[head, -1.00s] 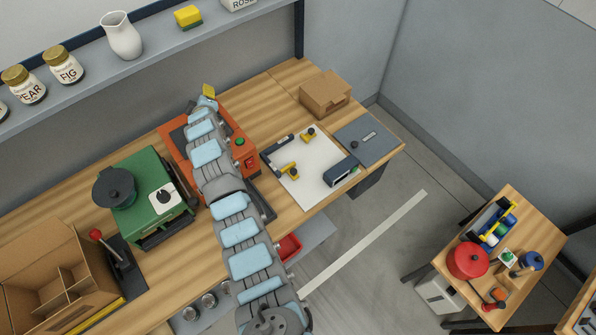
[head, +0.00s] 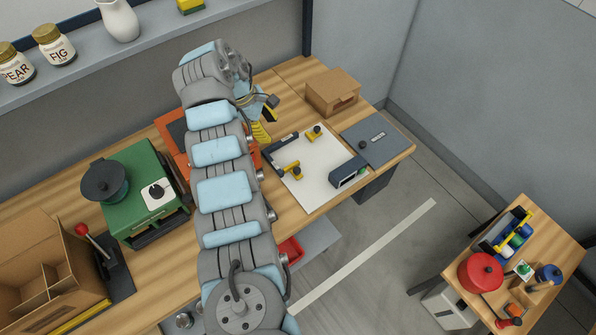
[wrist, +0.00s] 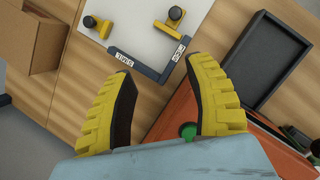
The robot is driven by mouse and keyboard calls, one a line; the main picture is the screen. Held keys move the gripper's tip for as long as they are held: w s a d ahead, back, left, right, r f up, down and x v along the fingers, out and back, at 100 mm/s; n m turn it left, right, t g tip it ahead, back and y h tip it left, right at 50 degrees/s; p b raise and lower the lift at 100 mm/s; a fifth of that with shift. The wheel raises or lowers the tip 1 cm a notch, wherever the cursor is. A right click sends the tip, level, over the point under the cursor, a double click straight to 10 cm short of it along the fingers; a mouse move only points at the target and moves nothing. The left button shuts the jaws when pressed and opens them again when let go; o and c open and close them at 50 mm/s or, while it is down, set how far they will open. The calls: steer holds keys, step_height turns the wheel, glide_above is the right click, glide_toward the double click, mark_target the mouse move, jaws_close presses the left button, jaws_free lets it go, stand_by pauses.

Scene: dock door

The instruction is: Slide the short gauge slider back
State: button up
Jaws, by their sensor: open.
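Two yellow sliders with black knobs sit by a white board (head: 322,178): one near the box (head: 315,132), one nearer the bench front (head: 292,171). They also show in the wrist view, at left (wrist: 97,27) and at right (wrist: 172,20). A dark L-shaped rail (wrist: 140,66) with two small white labels runs beside them. The labels are too small to read surely, so I cannot tell which slider is the short gauge. My gripper (head: 265,116) is open and empty, left of the board and above the bench; its yellow fingers (wrist: 160,90) are apart from both sliders.
An orange machine (wrist: 268,150) with a green button lies under and beside my gripper. A black tray (wrist: 265,65) is at right in the wrist view. A cardboard box (head: 333,92) and grey plate (head: 376,138) flank the board. A green machine (head: 145,195) stands left.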

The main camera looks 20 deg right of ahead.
steer(key=s+g, duration=0.1)
steer(key=s, duration=0.1)
glide_toward(296, 170)
steer(key=x, duration=0.9)
steer(key=shift+d+f, duration=0.15)
jaws_close()
stand_by(0.3)
